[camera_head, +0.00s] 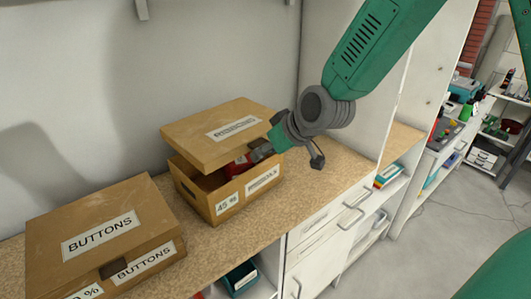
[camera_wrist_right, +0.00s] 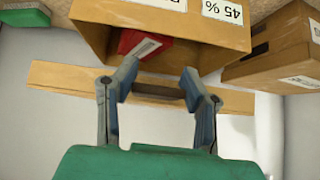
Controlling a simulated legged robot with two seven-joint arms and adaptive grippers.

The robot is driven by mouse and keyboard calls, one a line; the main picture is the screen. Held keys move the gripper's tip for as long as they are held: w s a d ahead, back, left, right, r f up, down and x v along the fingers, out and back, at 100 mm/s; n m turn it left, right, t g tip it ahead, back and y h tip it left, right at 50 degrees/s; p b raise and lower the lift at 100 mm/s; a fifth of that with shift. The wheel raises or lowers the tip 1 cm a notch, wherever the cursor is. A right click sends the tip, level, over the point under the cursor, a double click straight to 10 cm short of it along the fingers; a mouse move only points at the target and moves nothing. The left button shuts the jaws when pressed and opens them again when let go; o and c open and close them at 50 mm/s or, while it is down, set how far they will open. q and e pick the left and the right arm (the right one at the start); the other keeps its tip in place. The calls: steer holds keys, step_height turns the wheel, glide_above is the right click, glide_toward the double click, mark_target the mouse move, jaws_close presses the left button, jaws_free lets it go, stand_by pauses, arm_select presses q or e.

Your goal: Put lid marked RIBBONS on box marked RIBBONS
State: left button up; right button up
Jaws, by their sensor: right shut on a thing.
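A cardboard box (camera_head: 201,198) stands on the counter, open at the top, with a "45 %" label and a name label too blurred to read surely. It also shows upside down in the wrist view (camera_wrist_right: 104,14). A cardboard lid (camera_head: 195,135) with a blurred name label is above it, with a gap along the front. In the wrist view the lid (camera_wrist_right: 70,77) is seen edge-on. My right gripper (camera_head: 259,152) is shut on the lid's front edge; its fingers (camera_wrist_right: 160,86) straddle a dark part there. My left gripper is not in view.
A red item (camera_head: 236,167) is inside the open box, under the lid. A closed BUTTONS box (camera_head: 60,215) stands to the left on the counter (camera_head: 215,245). A wall is behind, and a side panel (camera_head: 345,85) to the right. Drawers (camera_head: 318,240) are below.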

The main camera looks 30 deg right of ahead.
arm_select(q)
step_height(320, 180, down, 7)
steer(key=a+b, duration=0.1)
steer(key=b, duration=0.4)
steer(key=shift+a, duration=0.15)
arm_select(e)
step_height(320, 180, down, 9)
steer(key=a, duration=0.1)
steer(key=shift+a, duration=0.2)
stand_by(0.5)
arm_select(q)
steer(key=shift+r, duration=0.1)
